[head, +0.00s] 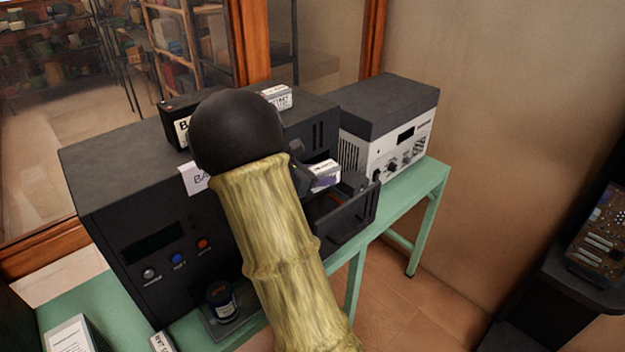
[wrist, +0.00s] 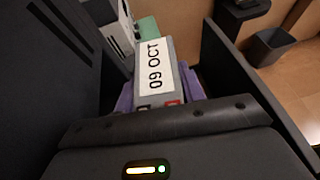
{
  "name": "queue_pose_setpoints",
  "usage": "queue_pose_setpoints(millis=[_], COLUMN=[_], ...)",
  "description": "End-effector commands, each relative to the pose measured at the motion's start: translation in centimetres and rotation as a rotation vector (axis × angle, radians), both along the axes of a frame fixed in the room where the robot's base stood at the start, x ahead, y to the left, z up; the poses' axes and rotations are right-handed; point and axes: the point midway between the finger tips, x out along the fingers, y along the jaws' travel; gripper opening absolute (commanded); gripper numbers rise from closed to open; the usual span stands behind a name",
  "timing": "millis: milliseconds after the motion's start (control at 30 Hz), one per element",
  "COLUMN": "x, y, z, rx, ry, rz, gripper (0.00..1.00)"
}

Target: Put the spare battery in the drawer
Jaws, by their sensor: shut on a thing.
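My gripper (wrist: 160,98) is shut on a grey battery (wrist: 155,75) with a white label reading "09 OCT". The purple finger pads press on either side of it. In the head view the held battery (head: 326,172) shows just above the open drawer (head: 352,222) at the right of the dark cabinet's front. In the wrist view a dark drawer wall (wrist: 245,80) runs along the right of the battery. Whether the battery touches the drawer is not clear. My arm hides part of the cabinet front and drawer.
The dark cabinet (head: 115,165) stands on a green bench (head: 405,195). On top are a black labelled block (head: 180,118) and a white-labelled box (head: 277,97). A grey instrument (head: 390,125) stands to the right. A dark jar (head: 222,300) sits in front.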

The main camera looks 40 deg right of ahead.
Motion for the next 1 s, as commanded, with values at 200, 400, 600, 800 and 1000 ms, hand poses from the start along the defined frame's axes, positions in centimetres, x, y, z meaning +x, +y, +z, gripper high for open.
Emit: queue_pose_setpoints(millis=[200,400,600,800,1000], x=[-0.1,-0.1,-0.1,-0.1,-0.1], y=[-0.1,-0.1,-0.1,-0.1,0.0], z=[0.1,0.0,-1.2,-3.0,-4.8], rx=[-0.002,-0.002,-0.002,-0.002,-0.002], ry=[-0.001,-0.001,0.001,0.003,0.002], rz=[-0.004,-0.004,-0.003,-0.003,-0.001], gripper=[0.0,0.0,0.0,0.0,0.0])
